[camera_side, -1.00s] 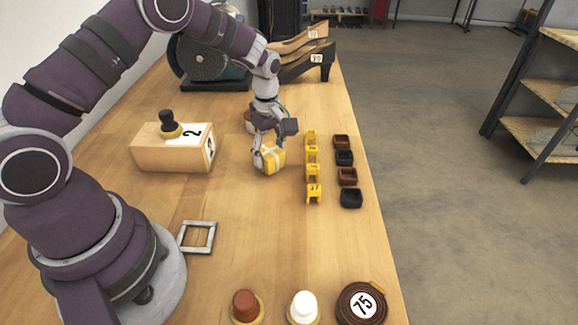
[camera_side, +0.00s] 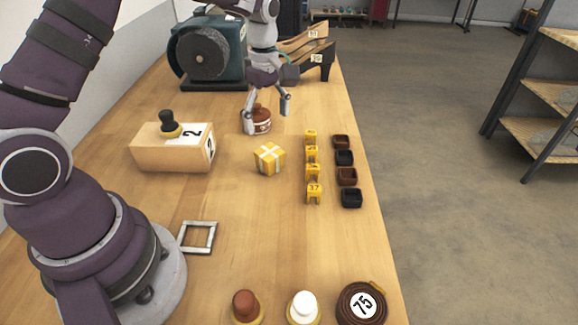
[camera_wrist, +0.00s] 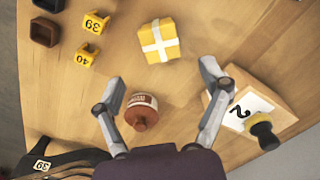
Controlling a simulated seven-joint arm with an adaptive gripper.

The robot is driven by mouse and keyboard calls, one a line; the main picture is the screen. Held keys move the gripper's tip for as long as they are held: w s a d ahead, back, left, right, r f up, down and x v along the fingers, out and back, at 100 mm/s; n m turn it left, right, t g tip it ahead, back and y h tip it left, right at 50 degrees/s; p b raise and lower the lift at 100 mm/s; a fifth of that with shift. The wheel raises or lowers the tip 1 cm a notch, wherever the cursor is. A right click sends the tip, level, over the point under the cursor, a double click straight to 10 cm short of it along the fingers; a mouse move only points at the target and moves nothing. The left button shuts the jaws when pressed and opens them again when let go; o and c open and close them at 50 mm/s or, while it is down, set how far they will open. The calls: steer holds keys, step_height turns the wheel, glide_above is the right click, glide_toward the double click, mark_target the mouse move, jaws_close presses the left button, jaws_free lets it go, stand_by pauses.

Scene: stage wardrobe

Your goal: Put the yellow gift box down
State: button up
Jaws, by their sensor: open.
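The yellow gift box (camera_side: 269,158) with a white ribbon cross rests on the wooden table, to the right of the numbered wooden block. It also shows in the wrist view (camera_wrist: 158,40), apart from my fingers. My gripper (camera_side: 267,112) is open and empty, raised above the table and farther back than the box. In the wrist view my gripper's fingertips (camera_wrist: 162,75) are spread wide, with the box beyond them. A brown bottle with a label (camera_side: 260,118) stands on the table below my gripper, and it shows between the fingers in the wrist view (camera_wrist: 141,111).
A wooden block marked 2 (camera_side: 160,155) carries a dark knob. Yellow number tags (camera_side: 313,192) and small dark trays (camera_side: 351,198) line the right side. A grinder-like machine (camera_side: 207,52) and shoe forms (camera_side: 318,58) stand behind. The table is clear in front of the box.

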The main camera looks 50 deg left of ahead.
steer(key=s+d+r+m+t, duration=0.2)
steer(key=s+r+m, duration=0.35)
steer(key=r, duration=0.45)
steer(key=s+d+r+m+t, duration=0.1)
steer(key=s+d+m+t, duration=0.2)
steer(key=s+m, duration=0.6)
steer(key=m, duration=0.3)
steer(key=shift+s+t, duration=0.3)
steer(key=shift+s, duration=0.1)
